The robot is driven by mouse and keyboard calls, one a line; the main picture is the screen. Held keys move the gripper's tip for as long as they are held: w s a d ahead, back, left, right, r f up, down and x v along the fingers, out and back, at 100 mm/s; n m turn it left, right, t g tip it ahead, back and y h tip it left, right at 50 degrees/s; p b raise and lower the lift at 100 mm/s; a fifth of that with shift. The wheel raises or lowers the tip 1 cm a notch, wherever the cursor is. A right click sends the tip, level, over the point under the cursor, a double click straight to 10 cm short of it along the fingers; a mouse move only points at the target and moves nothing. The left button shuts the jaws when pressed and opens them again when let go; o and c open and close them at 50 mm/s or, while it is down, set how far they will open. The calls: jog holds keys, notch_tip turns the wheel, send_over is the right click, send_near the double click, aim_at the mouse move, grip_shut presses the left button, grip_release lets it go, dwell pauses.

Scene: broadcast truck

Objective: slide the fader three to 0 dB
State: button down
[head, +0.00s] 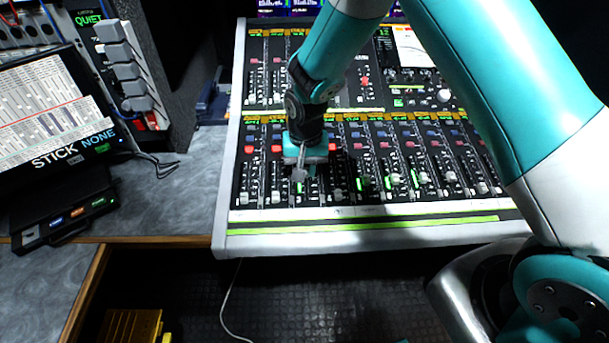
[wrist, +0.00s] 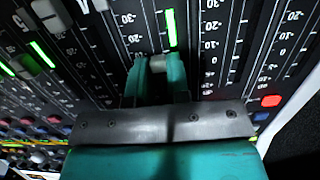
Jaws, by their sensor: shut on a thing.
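The mixing console (head: 330,213) fills the middle of the head view, with a row of faders along its near side. My gripper (head: 300,174) points down at the third fader strip from the left. In the wrist view my gripper (wrist: 157,75) has its two teal fingers closed on the light grey knob of fader three (wrist: 157,63). A green lit bar (wrist: 170,27) shows beside that strip's track. The -30 and -20 marks show left of the knob; the fingers hide the marks beside it, so its exact setting cannot be told.
Two fader knobs (head: 275,197) stand left of my gripper and several more (head: 423,178) to its right, close by. A red button (wrist: 270,101) shows in the wrist view. A desk (head: 185,190) with a script screen (head: 45,110) stands at the left.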

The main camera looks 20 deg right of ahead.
aim_at(306, 167)
jog(key=shift+w+r, duration=0.1)
jog(key=shift+w, duration=0.3)
jog(key=c, duration=1.4)
grip_release()
jog(key=shift+d, duration=0.1)
jog(key=shift+o, duration=0.2)
notch_tip(306, 167, up, 18)
jog(key=b, duration=0.1)
jog(key=shift+f, duration=0.25)
jog(key=s+r+n+y, duration=0.1)
jog(key=s+r+n, duration=0.1)
jog(key=s, duration=0.6)
jog(key=s+a+r+n+y, duration=0.1)
jog(key=s+r+n, duration=0.2)
jog(key=s, duration=0.6)
jog(key=s+r+n+y, duration=0.2)
jog(key=s+n, duration=0.3)
jog(key=s, duration=0.4)
jog(key=shift+a+r, duration=0.3)
